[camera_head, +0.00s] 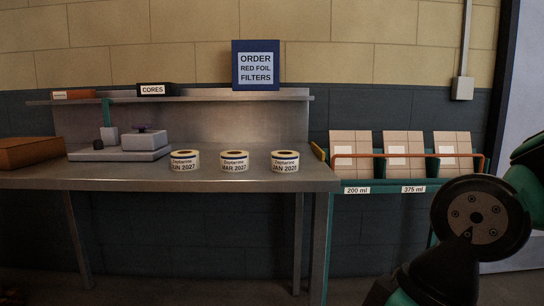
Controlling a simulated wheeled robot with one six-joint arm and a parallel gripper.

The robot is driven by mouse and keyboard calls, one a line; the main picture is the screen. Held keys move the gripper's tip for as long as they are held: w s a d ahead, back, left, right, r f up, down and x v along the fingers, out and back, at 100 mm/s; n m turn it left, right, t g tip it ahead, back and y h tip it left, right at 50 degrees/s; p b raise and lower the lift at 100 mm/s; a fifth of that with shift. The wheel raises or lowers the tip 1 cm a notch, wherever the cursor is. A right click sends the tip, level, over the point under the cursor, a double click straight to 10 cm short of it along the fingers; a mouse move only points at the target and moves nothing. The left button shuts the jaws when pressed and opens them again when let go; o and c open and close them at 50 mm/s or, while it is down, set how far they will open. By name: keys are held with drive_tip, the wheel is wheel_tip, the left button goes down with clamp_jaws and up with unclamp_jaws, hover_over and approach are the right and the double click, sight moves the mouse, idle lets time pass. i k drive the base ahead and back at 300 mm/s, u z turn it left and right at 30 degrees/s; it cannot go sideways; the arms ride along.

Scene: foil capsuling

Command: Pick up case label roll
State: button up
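Three label rolls stand in a row on the grey metal bench (130,180). Each is a pale roll with a dark core and printed text. The left roll (185,161) reads "JUN 2027". The middle roll (235,162) reads "MAR 2027". The right roll (285,162) reads "JAN 2028" as far as I can read it, and stands closest to the bench's right end. The word above each date looks like "Zeptarine". My arm shows at the lower right, apart from the bench and rolls. My gripper's fingers are not in view.
A shelf above the bench holds a "CORES" box (153,89) and a blue "ORDER RED FOIL FILTERS" sign (256,66). A grey device (143,139) and a brown box (25,152) stand left. A teal rack (386,184) with cartons, labelled 200 ml and 375 ml, stands right.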

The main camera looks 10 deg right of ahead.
sight(231, 161)
drive_tip(key=u, duration=0.05)
drive_tip(key=i, duration=0.65)
drive_tip(key=u, duration=0.8)
drive_tip(key=i, duration=0.5)
drive_tip(key=u, duration=0.55)
